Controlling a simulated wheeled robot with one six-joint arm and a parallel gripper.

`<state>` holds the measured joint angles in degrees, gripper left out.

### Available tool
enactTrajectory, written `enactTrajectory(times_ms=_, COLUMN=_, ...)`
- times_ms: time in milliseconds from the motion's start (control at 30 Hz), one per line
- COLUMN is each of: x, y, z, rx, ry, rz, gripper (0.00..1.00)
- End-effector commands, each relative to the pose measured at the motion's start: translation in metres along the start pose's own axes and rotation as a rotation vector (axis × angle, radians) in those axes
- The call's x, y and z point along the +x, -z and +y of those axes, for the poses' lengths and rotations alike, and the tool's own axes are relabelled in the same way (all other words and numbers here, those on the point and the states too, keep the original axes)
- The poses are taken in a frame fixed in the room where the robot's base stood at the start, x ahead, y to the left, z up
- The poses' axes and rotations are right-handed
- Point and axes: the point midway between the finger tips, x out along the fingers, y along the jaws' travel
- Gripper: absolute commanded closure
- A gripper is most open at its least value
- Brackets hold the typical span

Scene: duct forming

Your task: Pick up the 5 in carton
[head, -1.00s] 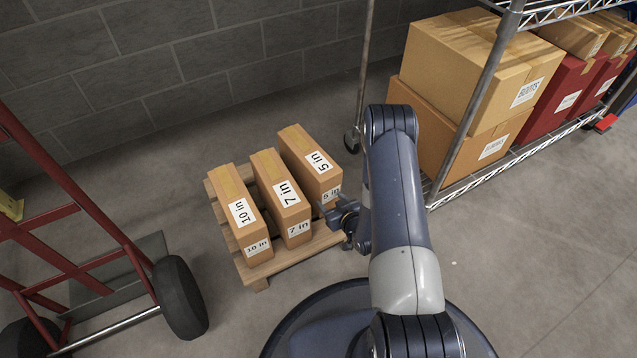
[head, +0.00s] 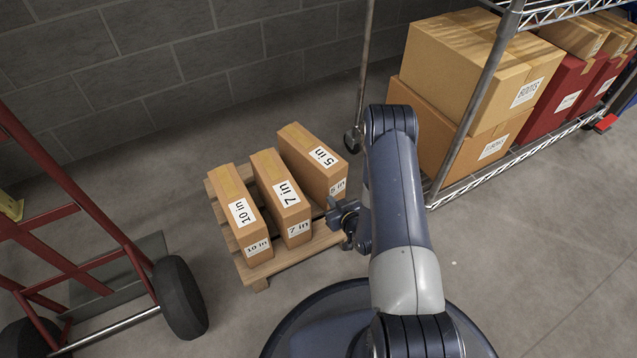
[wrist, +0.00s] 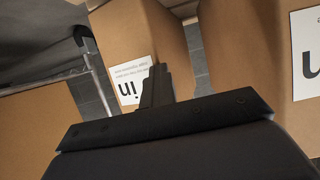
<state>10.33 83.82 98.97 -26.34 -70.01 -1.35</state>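The 5 in carton (head: 312,163) is a tall tan box with white labels. It stands at the right end of the wooden pallet (head: 292,258), turned a little out of line with its neighbours. My gripper (head: 335,207) is low in front of its labelled near face. In the wrist view my gripper's dark fingers (wrist: 157,87) appear together, with nothing seen between them. They overlap the upside-down label on the 5 in carton (wrist: 165,40). I cannot tell if they touch it.
The 7 in carton (head: 279,190) and 10 in carton (head: 237,205) stand to its left on the pallet. A red hand truck (head: 75,260) is at left. A wire shelf rack (head: 480,90) with boxes is at right. A block wall is behind.

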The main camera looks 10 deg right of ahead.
Motion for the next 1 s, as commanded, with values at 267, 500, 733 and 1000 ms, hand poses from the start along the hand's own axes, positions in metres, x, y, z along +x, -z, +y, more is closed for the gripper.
enactTrajectory(times_ms=267, x=0.000, y=0.003, z=0.001, rx=-0.002, ry=-0.001, rz=0.008, gripper=1.00)
enactTrajectory(times_ms=500, x=-0.009, y=0.024, z=0.000, rx=-0.001, ry=0.000, rz=0.004, gripper=1.00)
enactTrajectory(times_ms=733, x=-0.025, y=0.063, z=0.000, rx=-0.002, ry=0.000, rz=0.004, gripper=1.00)
enactTrajectory(times_ms=1000, x=-0.037, y=0.087, z=-0.001, rx=0.001, ry=0.001, rz=-0.007, gripper=1.00)
